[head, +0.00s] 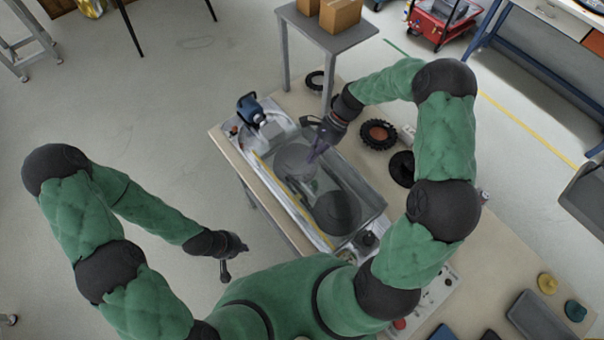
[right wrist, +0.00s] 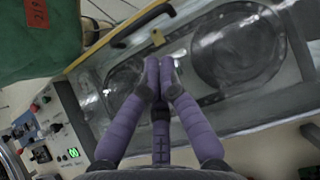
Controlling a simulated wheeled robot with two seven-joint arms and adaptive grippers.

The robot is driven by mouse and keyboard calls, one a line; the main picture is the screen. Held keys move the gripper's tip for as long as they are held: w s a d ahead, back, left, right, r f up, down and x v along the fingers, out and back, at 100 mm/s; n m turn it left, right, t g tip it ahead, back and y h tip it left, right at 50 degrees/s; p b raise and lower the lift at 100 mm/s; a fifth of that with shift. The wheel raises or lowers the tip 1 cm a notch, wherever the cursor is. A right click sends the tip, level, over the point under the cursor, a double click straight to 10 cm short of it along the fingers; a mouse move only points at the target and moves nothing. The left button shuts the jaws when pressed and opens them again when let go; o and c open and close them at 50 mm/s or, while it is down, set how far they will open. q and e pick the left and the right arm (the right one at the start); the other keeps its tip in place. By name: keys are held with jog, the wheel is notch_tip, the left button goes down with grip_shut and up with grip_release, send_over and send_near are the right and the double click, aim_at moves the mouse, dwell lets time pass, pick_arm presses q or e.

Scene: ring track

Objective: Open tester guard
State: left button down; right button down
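The tester (head: 285,165) is a long grey machine on the table, with round discs under a clear guard (head: 345,185). The guard is down over the discs, and a yellow strip runs along the tester's left long edge. In the right wrist view the clear guard (right wrist: 205,100) shows with the yellow edge and a dark bar beyond my fingers. My right gripper (head: 314,158) is over the guard. In the right wrist view its purple fingers (right wrist: 163,75) meet at the tips with nothing seen between them. My left gripper (head: 226,274) hangs left of the table, clear of the tester; its fingers are too small to judge.
A control panel with a green display (right wrist: 73,152) is beside the tester. A blue motor-like unit (head: 251,108) is at its far end. Black wheels (head: 379,134) lie to its right. A small grey table with boxes (head: 340,14) stands behind.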

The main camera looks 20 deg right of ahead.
aim_at(298, 181)
pick_arm(q)
jog(key=shift+r, duration=0.1)
pick_arm(e)
jog(key=x, duration=0.9)
jog(key=shift+a+f, duration=0.1)
jog(key=shift+f, duration=0.2)
jog(key=shift+r, duration=0.15)
